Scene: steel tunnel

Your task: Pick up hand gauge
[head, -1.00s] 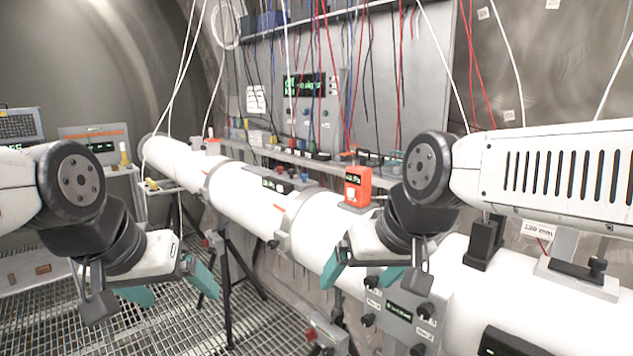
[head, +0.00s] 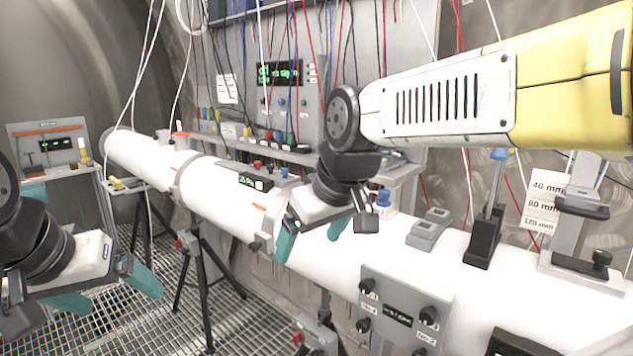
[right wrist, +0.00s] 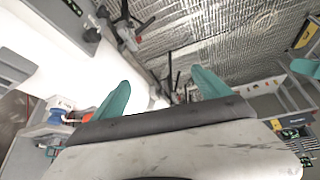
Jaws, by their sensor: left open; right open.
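The orange hand-held device with a small display, which looks like the hand gauge, is hidden in the head view behind my right forearm and gripper. A small orange patch (right wrist: 87,117) shows at the edge of my gripper body in the right wrist view and may be part of it. My right gripper (head: 312,232) is open and empty, over the white tube (head: 375,250). Its teal fingers (right wrist: 162,90) have nothing between them in the right wrist view. My left gripper (head: 105,288) is open and empty over the grated floor, at the lower left.
A shelf (head: 262,150) with small parts and hanging wires runs behind the tube. A control box (head: 405,308) is fixed to the tube's front. Black and grey stands (head: 485,235) rise at the right. A tripod (head: 203,275) stands under the tube.

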